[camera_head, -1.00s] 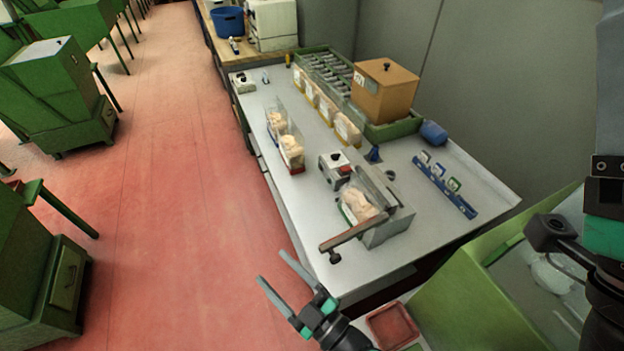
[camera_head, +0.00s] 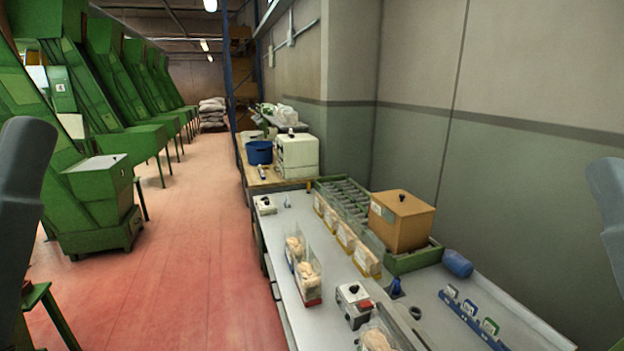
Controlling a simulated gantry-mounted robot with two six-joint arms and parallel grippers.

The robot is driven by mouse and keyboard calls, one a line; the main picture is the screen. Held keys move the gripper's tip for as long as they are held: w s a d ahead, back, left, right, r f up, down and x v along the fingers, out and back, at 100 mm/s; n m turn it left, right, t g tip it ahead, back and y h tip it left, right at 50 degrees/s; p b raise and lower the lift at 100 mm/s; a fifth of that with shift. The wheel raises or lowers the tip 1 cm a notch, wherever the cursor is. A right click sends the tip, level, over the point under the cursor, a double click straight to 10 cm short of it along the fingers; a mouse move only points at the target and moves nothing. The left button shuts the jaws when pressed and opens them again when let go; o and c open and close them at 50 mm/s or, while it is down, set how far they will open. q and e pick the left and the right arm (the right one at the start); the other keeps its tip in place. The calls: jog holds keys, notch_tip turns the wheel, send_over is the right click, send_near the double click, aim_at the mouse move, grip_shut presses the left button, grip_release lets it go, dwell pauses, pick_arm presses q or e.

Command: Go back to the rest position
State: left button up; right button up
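Neither of my grippers shows now. A grey-blue part of my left arm (camera_head: 22,215) stands at the left edge, and a similar part of my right arm (camera_head: 608,205) shows at the right edge. The long white workbench (camera_head: 290,238) runs along the wall below and right of centre. Clear bins of cork stoppers (camera_head: 305,268) stand on it. Another clear container with corks (camera_head: 378,335) is cut off at the bottom edge.
A green roller tray (camera_head: 420,258) holds a brown box (camera_head: 402,220). Green machines (camera_head: 100,200) line the left. The red floor (camera_head: 180,270) between is clear.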

pick_arm(q)
jog(key=w+r+n+g+p, duration=0.1)
jog(key=w+r+n+p, duration=0.1)
jog(key=r+p, duration=2.3)
jog(key=shift+w+a+g+y+p, duration=0.15)
jog(key=shift+w+g+y+p, duration=0.3)
jog(key=shift+p, duration=0.6)
